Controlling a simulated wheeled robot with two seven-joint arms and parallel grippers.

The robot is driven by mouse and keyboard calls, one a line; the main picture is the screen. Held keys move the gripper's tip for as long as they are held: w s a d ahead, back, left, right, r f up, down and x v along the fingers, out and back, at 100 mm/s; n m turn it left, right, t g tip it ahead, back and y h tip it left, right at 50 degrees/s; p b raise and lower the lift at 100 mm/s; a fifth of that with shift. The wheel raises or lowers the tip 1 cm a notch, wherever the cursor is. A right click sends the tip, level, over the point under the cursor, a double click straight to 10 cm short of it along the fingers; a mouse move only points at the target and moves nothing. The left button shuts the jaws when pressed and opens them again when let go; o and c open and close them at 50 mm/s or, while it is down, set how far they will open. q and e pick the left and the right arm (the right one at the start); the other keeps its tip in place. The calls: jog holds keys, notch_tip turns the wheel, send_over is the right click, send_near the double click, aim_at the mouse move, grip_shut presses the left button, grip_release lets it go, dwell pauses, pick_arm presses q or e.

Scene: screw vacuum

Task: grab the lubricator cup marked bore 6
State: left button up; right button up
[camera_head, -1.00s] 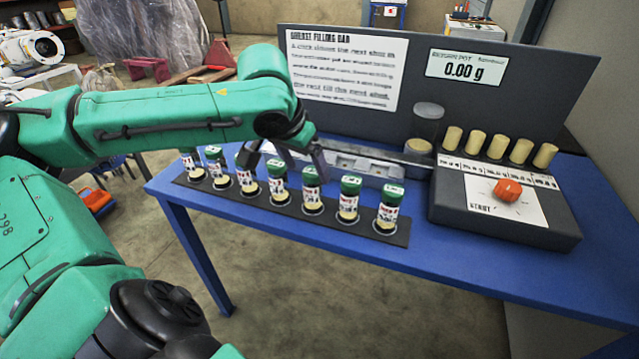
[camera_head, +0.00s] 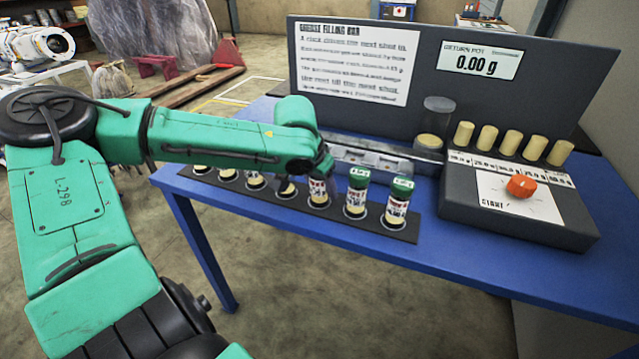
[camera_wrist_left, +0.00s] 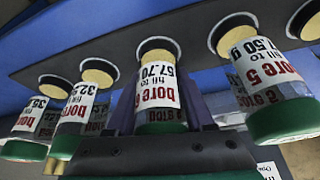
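The cup marked bore 6 (camera_wrist_left: 158,98) has a green cap and white label. It is in the middle of the left wrist view, which appears upside down, with its pale end over a ring in the dark strip. My left gripper (camera_wrist_left: 160,110) has a finger on each side of this cup; firm contact does not show. In the head view my left gripper (camera_head: 325,175) is at a cup (camera_head: 318,192) in the strip, partly covering it. The cup marked bore 5 (camera_wrist_left: 268,85) is beside it, on the right in the wrist view. My right gripper is not in view.
Several similar cups stand in the dark strip (camera_head: 385,235) along the blue table's (camera_head: 450,260) front edge. Two (camera_head: 356,195) (camera_head: 397,205) are right of my gripper. Behind are a metal rail, a sign board (camera_head: 358,62) and a dosing box with an orange knob (camera_head: 521,186).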

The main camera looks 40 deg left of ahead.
pick_arm(q)
grip_shut()
